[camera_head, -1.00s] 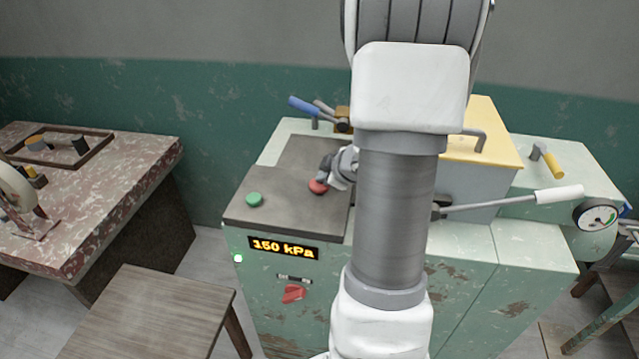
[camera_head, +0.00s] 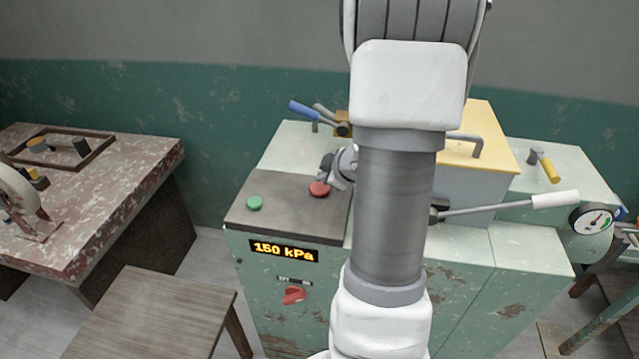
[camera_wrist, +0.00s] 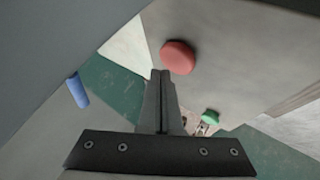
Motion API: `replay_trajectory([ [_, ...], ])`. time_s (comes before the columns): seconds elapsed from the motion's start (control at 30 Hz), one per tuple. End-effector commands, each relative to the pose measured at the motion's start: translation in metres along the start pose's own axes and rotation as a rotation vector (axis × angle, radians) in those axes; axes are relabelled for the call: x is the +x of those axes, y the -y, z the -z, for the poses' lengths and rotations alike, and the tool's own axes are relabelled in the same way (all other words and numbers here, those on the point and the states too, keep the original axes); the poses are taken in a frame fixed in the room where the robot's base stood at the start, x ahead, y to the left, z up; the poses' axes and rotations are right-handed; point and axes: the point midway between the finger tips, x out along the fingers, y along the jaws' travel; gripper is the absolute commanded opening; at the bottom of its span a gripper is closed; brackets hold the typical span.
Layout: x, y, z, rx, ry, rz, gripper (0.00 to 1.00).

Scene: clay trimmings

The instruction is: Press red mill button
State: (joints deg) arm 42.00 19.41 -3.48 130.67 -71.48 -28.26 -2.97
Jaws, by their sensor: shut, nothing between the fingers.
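The red mill button (camera_head: 319,189) is a round cap on the dark top plate (camera_head: 283,218) of the pale green machine. It shows whole in the wrist view (camera_wrist: 177,57), just beside my fingertips. My gripper (camera_head: 326,166) is shut and empty, just above and behind the button in the head view; its closed fingers (camera_wrist: 160,76) point past the button's edge. A small gap seems to part them, but contact is hard to judge. A green button (camera_head: 254,202) sits to the left on the same plate.
The display (camera_head: 284,251) reads 150 kPa, with a red knob (camera_head: 293,295) below it and a dark lamp at its left. A blue-handled lever (camera_head: 305,108) stands behind the plate, a white-handled lever (camera_head: 555,200) at right. A wooden stool (camera_head: 150,315) stands in front.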

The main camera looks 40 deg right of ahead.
Motion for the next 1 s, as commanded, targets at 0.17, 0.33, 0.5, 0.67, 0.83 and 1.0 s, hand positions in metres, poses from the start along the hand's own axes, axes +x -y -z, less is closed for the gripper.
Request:
replay_trajectory([
  [0.17, 0.001, 0.0, 0.0, 0.0, 0.0, 0.0, 0.0],
  [0.33, -0.004, -0.003, 0.003, -0.001, 0.0, 0.0, 0.0],
  [0.5, -0.015, -0.011, 0.011, 0.0, 0.0, 0.0, 0.0],
  [0.67, -0.026, -0.019, 0.019, -0.001, 0.0, 0.0, 0.0],
  [0.83, -0.035, -0.025, 0.026, -0.001, 0.0, 0.0, 0.0],
  [1.0, -0.035, -0.025, 0.025, -0.001, 0.0, 0.0, 0.0],
])
